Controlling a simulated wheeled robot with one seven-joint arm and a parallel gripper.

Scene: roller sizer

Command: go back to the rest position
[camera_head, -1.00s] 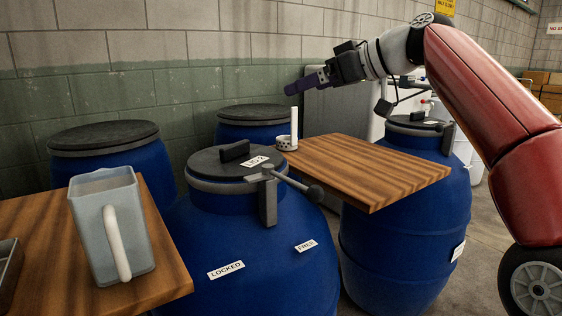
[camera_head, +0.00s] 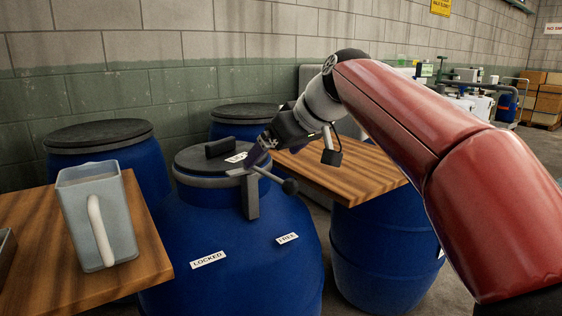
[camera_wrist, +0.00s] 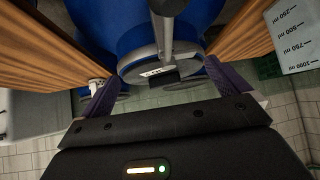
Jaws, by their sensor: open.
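My gripper (camera_head: 254,157) is in front of and close to the lid of the middle blue drum (camera_head: 225,255), with its purple fingers pointing down-left. In the wrist view my gripper (camera_wrist: 167,90) shows its two purple fingers spread wide, with nothing held between them. The drum's grey lid (camera_head: 205,160) has a black grip and a white label, partly hidden by my gripper. A lever with a black ball (camera_head: 289,187) sticks out from the lid's clamp band. Labels reading LOCKED (camera_head: 208,260) and FREE (camera_head: 287,239) are on the drum's front. Whether my fingers touch the lid cannot be told.
A grey jug (camera_head: 97,220) stands on the wooden board (camera_head: 145,265) at the left. Another wooden board (camera_head: 350,178) lies to the right, below my arm. More blue drums (camera_head: 115,170) stand along the block wall (camera_head: 200,55).

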